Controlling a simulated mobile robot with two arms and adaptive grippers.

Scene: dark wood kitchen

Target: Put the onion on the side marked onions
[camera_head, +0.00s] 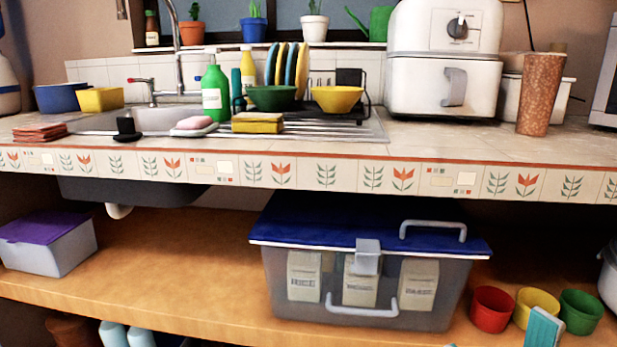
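I see no onion in this view. No side or container with a readable onions mark shows either. A clear storage bin (275,290) with a blue lid (330,225) and grey handles stands on the wooden shelf under the counter. Its lid looks closed. Several pale boxes with small printed labels show through its front; I cannot read the labels for certain. Neither of my grippers is in view.
The tiled counter (450,140) holds a sink (150,120), a dish rack, a white appliance (440,85) and a brown tumbler (540,92). On the shelf (170,260) are a purple-lidded box (50,245) and red, yellow and green cups (490,310). The shelf between the boxes is clear.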

